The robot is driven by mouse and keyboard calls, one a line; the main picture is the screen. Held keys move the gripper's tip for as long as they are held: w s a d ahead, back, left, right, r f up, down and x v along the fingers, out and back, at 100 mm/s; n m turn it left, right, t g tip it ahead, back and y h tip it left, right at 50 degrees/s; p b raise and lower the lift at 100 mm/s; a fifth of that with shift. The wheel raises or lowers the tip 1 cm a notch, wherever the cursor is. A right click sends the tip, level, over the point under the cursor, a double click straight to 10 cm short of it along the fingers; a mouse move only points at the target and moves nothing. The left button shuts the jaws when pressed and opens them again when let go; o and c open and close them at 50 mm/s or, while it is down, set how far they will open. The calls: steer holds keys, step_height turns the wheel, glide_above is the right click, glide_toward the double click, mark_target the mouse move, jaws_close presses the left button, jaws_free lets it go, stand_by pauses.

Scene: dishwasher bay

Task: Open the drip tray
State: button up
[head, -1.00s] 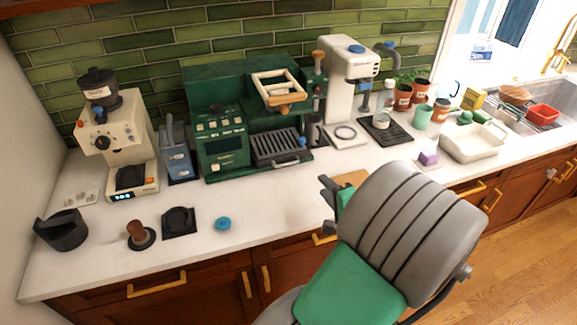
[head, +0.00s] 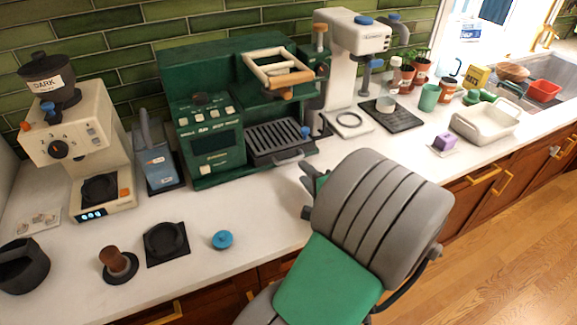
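The green espresso machine (head: 210,128) stands against the tiled wall. Its drip tray (head: 274,136) is the black slatted tray low at the front right, with a grey handle (head: 289,160) at its front edge. The tray looks pushed in, level with the machine's base. My gripper (head: 307,190) is just right of and in front of the handle, apart from it in the picture. My grey and green arm hides most of the gripper, so its opening is unclear.
A blue knob (head: 305,132) sits by the tray's right edge. A blue round piece (head: 222,239), a black mat (head: 166,242) and a tamper (head: 117,263) lie on the front counter. A white machine (head: 349,60) stands to the right. Counter before the tray is clear.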

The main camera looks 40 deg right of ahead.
mark_target(292, 160)
steer(key=p+x, duration=0.1)
steer(key=x, duration=0.6)
steer(key=shift+w+d, duration=0.1)
steer(key=shift+w, duration=0.25)
jaws_close()
steer(key=shift+s, duration=0.1)
stand_by(0.9)
